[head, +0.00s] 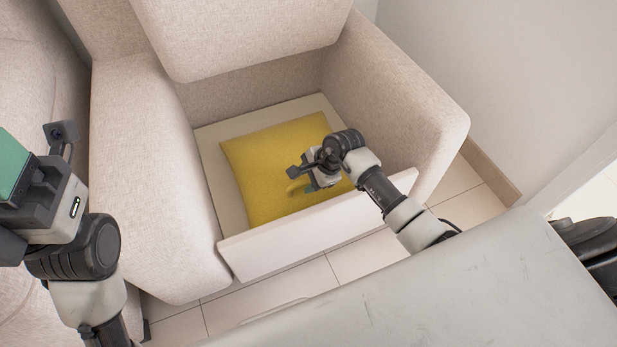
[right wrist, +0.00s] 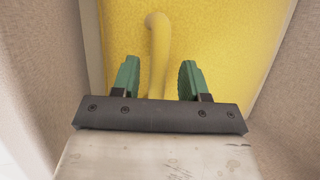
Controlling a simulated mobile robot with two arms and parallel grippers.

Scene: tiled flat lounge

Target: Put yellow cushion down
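The yellow cushion (head: 262,160) lies flat in the open storage box (head: 300,241) at the armchair's seat. It fills most of the right wrist view (right wrist: 226,40). A raised yellow strap or handle (right wrist: 158,50) stands out from it there. My right gripper (head: 303,184) is over the cushion's right part. In the right wrist view its two green fingers (right wrist: 159,80) are apart, with the strap between them and gaps visible on both sides. My left gripper (head: 30,180) is at the left edge, away from the cushion and partly cut off; its opening is unclear.
The armchair's left armrest (head: 140,170) and right armrest (head: 395,105) flank the box. Its raised seat pad (head: 240,35) is above and behind. A wall (head: 500,75) is at the right. Tiled floor (head: 365,254) shows in front of the box.

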